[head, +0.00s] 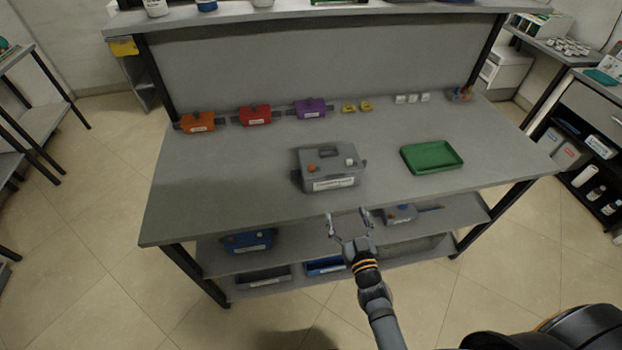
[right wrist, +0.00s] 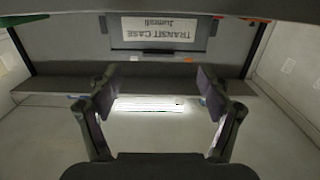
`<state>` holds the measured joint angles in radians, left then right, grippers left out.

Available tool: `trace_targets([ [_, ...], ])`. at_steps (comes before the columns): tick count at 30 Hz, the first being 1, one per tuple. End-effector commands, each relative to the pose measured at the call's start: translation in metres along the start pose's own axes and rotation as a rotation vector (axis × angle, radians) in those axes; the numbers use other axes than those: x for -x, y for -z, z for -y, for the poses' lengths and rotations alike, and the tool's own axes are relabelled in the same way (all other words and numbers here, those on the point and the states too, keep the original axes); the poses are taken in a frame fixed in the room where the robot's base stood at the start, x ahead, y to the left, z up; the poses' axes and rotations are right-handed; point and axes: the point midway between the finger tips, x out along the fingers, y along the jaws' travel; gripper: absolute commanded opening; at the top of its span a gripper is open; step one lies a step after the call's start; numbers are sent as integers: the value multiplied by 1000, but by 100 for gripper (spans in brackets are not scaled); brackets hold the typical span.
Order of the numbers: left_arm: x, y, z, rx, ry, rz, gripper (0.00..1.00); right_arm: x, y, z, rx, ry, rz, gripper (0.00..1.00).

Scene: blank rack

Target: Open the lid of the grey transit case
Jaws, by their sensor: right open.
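My right gripper (head: 349,219) is open and empty, in front of the bench edge and apart from the case. Its fingers (right wrist: 160,95) also show spread in the right wrist view. My left gripper is not in view.
A green tray (head: 432,157) lies right of the case. Orange (head: 197,122), red (head: 254,115) and purple (head: 310,108) boxes stand along the back, with small yellow and white items further right. The bench top (head: 215,190) is clear left of the case. Lower shelves hold bins.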

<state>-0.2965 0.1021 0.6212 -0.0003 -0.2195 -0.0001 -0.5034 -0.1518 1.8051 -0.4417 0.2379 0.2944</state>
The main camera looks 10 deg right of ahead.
Motion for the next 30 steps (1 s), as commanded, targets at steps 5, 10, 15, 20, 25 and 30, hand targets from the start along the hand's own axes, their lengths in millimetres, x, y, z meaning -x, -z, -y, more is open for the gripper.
trace_targets([
  [5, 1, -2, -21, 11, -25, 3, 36, -1, 23, -1, 2, -1, -48, 79],
  [10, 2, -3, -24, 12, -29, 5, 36, -16, 24, 0, 2, -1, -49, 79],
  [15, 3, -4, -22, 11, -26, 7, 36, -52, 25, 0, 2, -1, -49, 79],
  [20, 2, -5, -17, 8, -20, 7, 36, -84, 26, -1, 2, -1, -47, 79],
  [25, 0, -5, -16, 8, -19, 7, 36, -102, 26, -1, 2, -1, -45, 79],
  [30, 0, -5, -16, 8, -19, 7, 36, -106, 25, -1, 3, -2, -43, 79],
])
